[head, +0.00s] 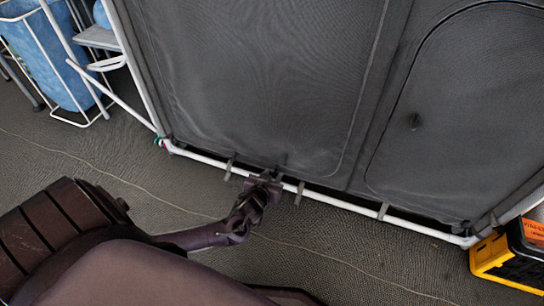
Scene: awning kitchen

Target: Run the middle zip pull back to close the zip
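A dark grey fabric front (270,80) with curved zip lines hangs on a white tube frame. One zip line curves down the middle panel to its lower edge, and another arches over the right panel. My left gripper (270,176) is at the lower edge of the middle panel, in front of the white bottom tube (335,202). A small dark tab (282,160) shows just above its fingertips; I cannot tell whether it is the zip pull or whether it is gripped. The fingers are too small and dark to read. My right gripper is not in view.
A small dark piece (414,121) sits on the right panel. Grey straps (299,194) loop around the bottom tube. A yellow and black crate (497,262) stands at the lower right. A white rack with blue containers (50,60) stands upper left. A thin cord crosses the floor.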

